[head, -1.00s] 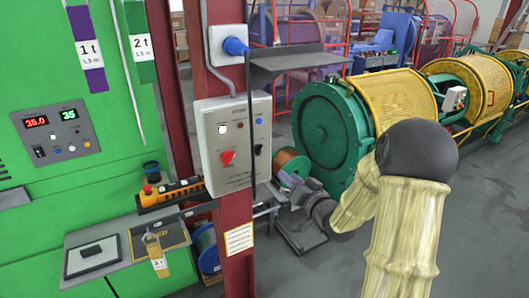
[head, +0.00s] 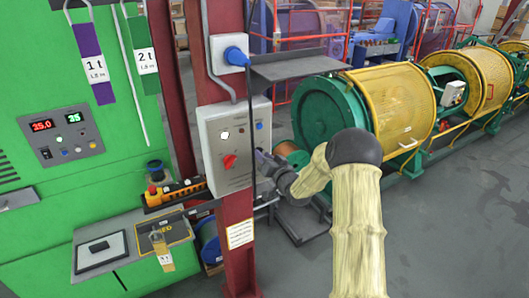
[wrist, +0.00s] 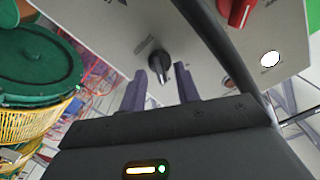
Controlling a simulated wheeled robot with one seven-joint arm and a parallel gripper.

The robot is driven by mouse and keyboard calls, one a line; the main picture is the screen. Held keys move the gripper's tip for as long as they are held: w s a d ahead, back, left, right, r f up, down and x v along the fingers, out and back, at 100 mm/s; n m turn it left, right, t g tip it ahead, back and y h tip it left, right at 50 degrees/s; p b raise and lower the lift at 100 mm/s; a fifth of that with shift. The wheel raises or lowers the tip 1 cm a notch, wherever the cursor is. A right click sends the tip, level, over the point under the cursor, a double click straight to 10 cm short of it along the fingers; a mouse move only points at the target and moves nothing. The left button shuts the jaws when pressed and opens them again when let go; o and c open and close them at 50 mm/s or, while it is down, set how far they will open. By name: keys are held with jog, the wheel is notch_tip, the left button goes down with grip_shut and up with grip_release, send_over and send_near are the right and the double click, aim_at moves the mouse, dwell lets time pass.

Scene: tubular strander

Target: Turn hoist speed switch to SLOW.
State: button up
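A light grey control box (head: 214,165) hangs on the red column. It carries a red rotary knob (head: 230,161), which also shows at the top of the wrist view (wrist: 238,12), and a black selector knob (wrist: 158,64) with a pale pointer mark. The small lettering beside the black knob is not legible. My gripper (wrist: 163,84) is open and empty. Its two fingertips point at the panel, one on either side of the black knob in the wrist view; I cannot tell if they touch it. In the head view my gripper (head: 264,163) is at the box's right side and hides the black knob.
A black cable (head: 252,110) hangs down across the box's front and passes close to my gripper in the wrist view (wrist: 205,45). A grey shelf (head: 300,66) juts out above. Green and yellow strander drums (head: 390,110) stand behind right.

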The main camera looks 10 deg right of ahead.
jog(key=shift+w, duration=0.15)
grip_shut()
